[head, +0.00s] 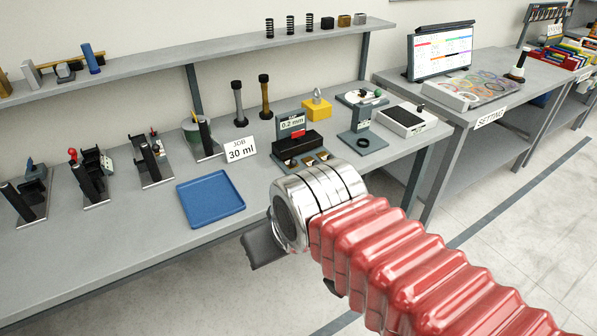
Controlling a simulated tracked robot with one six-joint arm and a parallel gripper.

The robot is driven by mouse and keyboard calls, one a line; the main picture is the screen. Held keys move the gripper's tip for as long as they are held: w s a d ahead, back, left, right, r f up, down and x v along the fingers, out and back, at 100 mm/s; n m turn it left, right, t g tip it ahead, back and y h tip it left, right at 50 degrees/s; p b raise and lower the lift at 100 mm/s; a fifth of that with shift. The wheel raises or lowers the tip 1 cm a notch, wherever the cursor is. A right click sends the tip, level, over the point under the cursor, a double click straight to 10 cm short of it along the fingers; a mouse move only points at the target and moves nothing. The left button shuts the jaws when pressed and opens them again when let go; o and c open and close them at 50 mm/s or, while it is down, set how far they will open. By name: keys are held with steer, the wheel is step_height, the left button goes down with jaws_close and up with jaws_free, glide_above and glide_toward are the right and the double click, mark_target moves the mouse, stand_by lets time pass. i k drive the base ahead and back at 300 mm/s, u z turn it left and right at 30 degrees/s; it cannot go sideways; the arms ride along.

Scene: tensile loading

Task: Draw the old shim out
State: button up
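My arm, with red ribbed bellows and a chrome wrist, reaches in from the lower right. My gripper (262,246) shows only as a dark part beyond the wrist, at the bench's front edge; its fingertips cannot be made out, nor whether it is open. A dark fixture (298,145) stands on the bench behind the wrist, with a sign (291,125) reading "0.2 mm". Small brass-coloured pieces (306,160) sit along its front. I cannot single out the old shim; part of the fixture's front is close behind my wrist.
A blue tray (210,198) lies empty left of my wrist. A "JOB 30 ml" card (240,149) stands behind it. Several black fixtures (88,180) stand at the left.

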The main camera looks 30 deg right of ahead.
mark_target(291, 163)
steer(key=k, duration=0.3)
steer(key=z, duration=0.7)
steer(key=i, duration=1.55)
steer(key=u, duration=2.15)
